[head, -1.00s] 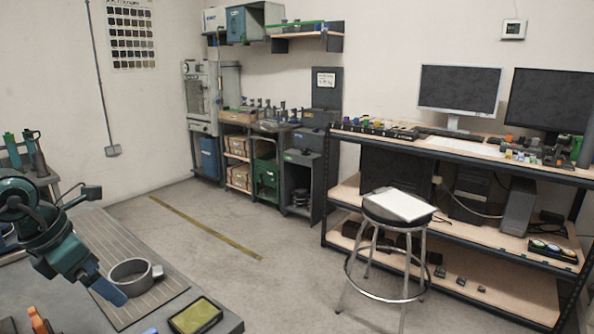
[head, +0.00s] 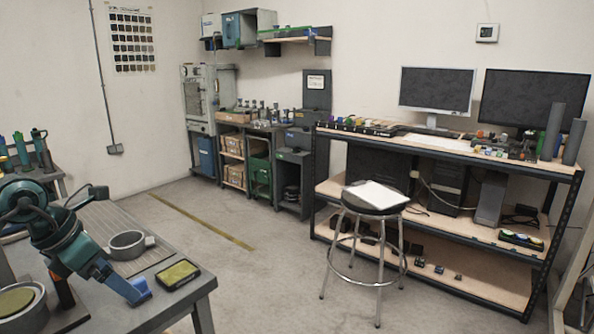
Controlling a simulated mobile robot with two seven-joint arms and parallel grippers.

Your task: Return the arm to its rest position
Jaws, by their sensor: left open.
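My left arm, teal and dark, comes in from the left edge of the head view. Its gripper (head: 138,294), with blue fingers, points down to the right over the near part of the grey workbench (head: 170,310). The gripper is open, and I see nothing between its fingers. A grey metal ring-shaped cup (head: 127,246) with a side lug stands on a ribbed mat (head: 100,226), beyond the gripper and apart from it. My right gripper is not in view.
A dark tray with a yellow-green pad (head: 178,273) lies near the bench's right edge, close to the gripper. A round container (head: 20,303) stands at lower left. A stool (head: 375,205) stands before the shelf desk (head: 450,150). Open floor (head: 240,270) lies between.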

